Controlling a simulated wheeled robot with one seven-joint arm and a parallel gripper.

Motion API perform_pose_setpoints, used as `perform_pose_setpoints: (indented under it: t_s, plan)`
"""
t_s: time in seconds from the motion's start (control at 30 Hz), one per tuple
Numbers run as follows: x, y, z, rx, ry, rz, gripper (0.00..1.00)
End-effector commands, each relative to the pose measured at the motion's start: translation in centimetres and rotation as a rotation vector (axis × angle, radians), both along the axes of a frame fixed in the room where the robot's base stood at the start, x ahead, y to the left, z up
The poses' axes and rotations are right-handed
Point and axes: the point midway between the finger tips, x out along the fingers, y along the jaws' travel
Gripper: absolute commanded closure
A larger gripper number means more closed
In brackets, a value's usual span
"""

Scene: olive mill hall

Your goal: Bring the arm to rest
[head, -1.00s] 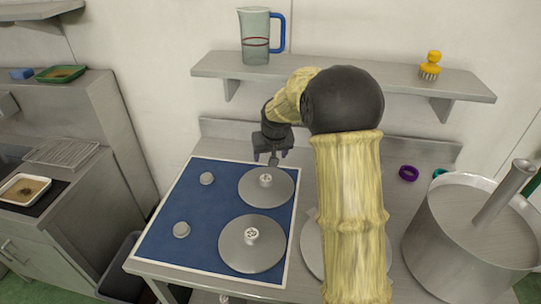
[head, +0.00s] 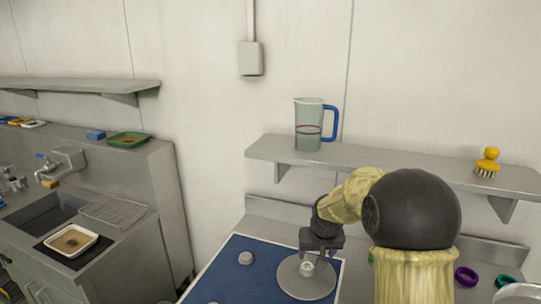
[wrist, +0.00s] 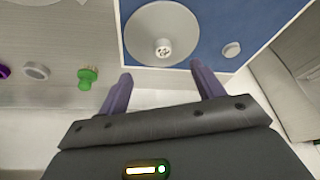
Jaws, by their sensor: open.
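My gripper (head: 319,257) hangs at the end of my bent arm, above the back of the bench in the head view. In the wrist view its two fingers (wrist: 160,72) stand apart with nothing between them. A round metal disc with a central hub (head: 291,281) lies on the blue mat (head: 240,277), below and close to the gripper in the head view. The disc also shows just beyond the fingertips in the wrist view (wrist: 143,28). The gap between fingers and disc is hard to judge.
A wall shelf (head: 400,163) behind the arm holds a jug with a blue handle (head: 308,126) and a yellow brush (head: 487,162). Purple (head: 466,276) and teal (head: 508,282) rings lie at right. A green brush (wrist: 87,79) shows in the wrist view. A sink counter (head: 102,235) stands left.

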Motion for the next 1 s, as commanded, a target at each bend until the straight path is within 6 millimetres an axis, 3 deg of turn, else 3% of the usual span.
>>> perform_pose_setpoints:
  t_s: [0.4, 0.5, 0.67, 1.0]
  plan:
    - [-18.3, -0.1, -0.8, -0.002, 0.102, 0.000, 0.33]
    - [-21.8, -0.1, -1.3, 0.002, 0.121, -0.005, 0.33]
    - [-24.2, -0.1, -1.8, 0.004, 0.135, -0.006, 0.33]
    - [-24.2, -0.1, -1.8, 0.004, 0.136, -0.006, 0.33]
